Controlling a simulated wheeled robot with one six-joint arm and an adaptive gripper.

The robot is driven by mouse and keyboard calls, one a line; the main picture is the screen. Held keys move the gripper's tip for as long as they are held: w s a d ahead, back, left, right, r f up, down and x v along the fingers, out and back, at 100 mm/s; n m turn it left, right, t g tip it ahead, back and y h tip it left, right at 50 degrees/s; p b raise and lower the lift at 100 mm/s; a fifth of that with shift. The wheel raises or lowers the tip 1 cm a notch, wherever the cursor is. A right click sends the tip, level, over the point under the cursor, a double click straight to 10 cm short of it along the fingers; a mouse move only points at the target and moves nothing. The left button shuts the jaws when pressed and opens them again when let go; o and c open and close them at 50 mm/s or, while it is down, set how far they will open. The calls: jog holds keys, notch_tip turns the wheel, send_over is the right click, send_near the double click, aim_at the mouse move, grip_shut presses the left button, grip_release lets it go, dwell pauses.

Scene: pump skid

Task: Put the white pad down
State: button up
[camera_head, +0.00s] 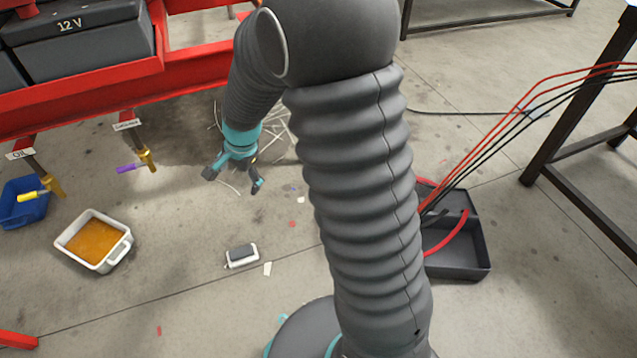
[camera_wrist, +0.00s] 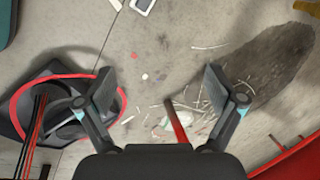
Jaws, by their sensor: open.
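My gripper (camera_head: 232,180) hangs open above the concrete floor, with its two fingers spread. In the wrist view nothing is between the fingertips of my gripper (camera_wrist: 160,76). A small white pad-like thing with a dark grey top (camera_head: 242,256) lies flat on the floor, below and apart from my gripper in the head view. It also shows, cut off, at the top edge of the wrist view (camera_wrist: 143,5). I cannot tell for sure that it is the white pad. Another whitish piece (camera_wrist: 180,121) lies by a red stick among pale strands on the floor.
A white tray of orange liquid (camera_head: 71,250) and a blue bin (camera_head: 22,205) stand at left, below valves on a red frame (camera_head: 110,88). A black tray (camera_head: 470,262) with red and black cables lies at right. Floor around the pad-like thing is mostly clear.

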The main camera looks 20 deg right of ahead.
jog(key=s+d+r+n+t, duration=0.1)
jog(key=s+d+r+n, duration=0.2)
jog(key=s+r, duration=0.35)
jog(key=s+d+r+n+t, duration=0.1)
jog(key=s+d+r+n, duration=0.2)
jog(key=s+r, duration=0.35)
jog(key=s+d+r+n+h, duration=0.1)
jog(key=s+d+r+n, duration=0.1)
jog(key=s, duration=0.4)
jog(key=s+d+r+n+t+h, duration=0.1)
jog(key=s+d+r+n, duration=0.1)
jog(key=s, duration=0.4)
notch_tip(320, 180, up, 3)
jog(key=shift+s+f+n, duration=0.15)
jog(key=shift+s+n, duration=0.1)
jog(key=shift+n, duration=0.25)
notch_tip(320, 180, up, 6)
jog(key=p, duration=0.6)
jog(key=shift+o, duration=0.5)
